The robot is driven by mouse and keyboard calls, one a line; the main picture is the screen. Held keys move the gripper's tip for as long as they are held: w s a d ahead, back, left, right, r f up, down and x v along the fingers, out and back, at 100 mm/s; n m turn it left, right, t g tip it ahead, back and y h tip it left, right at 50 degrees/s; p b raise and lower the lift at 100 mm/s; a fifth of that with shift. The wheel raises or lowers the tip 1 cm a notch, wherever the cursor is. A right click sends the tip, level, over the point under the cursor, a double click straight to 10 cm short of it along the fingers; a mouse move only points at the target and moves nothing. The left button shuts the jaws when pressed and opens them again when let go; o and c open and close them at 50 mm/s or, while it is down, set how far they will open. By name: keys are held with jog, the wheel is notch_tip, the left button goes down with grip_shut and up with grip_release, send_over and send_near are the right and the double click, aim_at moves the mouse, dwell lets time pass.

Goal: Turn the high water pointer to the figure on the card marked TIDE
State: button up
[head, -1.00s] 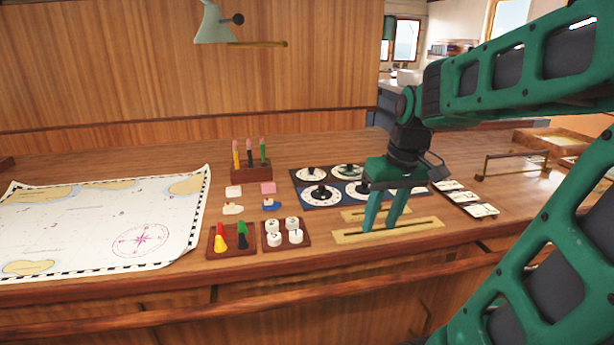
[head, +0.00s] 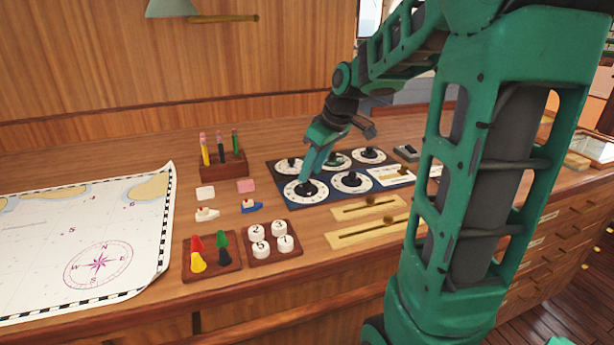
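A dark blue dial board (head: 324,203) lies on the wooden desk and carries several white dials with black pointer knobs. Their figures and labels are too small to read. My gripper (head: 308,180) points down at the front left dial (head: 291,195), with its fingertips at or just above that dial's black knob (head: 306,189). I cannot tell whether the fingers touch the knob or how far apart they are. White cards (head: 391,176) lie at the board's right end. Their writing is not legible, so I cannot pick out the TIDE card.
Brass slider plates (head: 352,235) lie in front of the board. Left of it are a pencil block (head: 222,166), number tokens (head: 258,249), coloured pegs (head: 197,263), erasers, small boats and a chart (head: 60,240). My arm hides part of the right side.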

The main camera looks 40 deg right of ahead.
aim_at(306, 185)
jog(key=shift+x, duration=1.4)
grip_shut()
jog(key=shift+d, duration=0.2)
jog(key=shift+a, duration=0.15)
jog(key=shift+a+m, duration=0.1)
jog(key=shift+m, duration=0.2)
jog(key=shift+a+m+h, duration=0.1)
jog(key=shift+m+h, duration=0.45)
jog(key=shift+m, duration=0.75)
jog(key=shift+a+m+h, duration=0.15)
jog(key=shift+m+h, duration=0.4)
jog(key=shift+m, duration=0.75)
